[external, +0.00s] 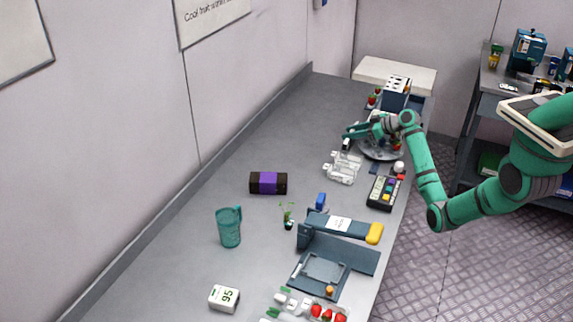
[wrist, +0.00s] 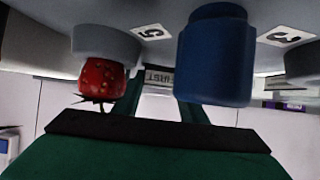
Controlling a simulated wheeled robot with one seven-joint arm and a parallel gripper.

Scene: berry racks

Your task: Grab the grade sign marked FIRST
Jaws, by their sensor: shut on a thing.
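The grade sign marked FIRST (wrist: 160,77) is a small pale plate with dark lettering. In the wrist view it sits between the far ends of my gripper's two green fingers, partly hidden by them. My gripper (wrist: 157,88) is shut on this sign. In the external view my gripper (external: 352,132) reaches left over the far part of the counter, past a round grey turntable (external: 380,153). The sign is too small there to make out clearly.
In the wrist view a blue jar (wrist: 216,55) and a strawberry (wrist: 102,80) in a grey holder flank the fingers, with numbered labels behind. A clear rack (external: 342,168), a keypad (external: 383,193) and a purple-black box (external: 268,183) stand nearer. The counter's left side is mostly clear.

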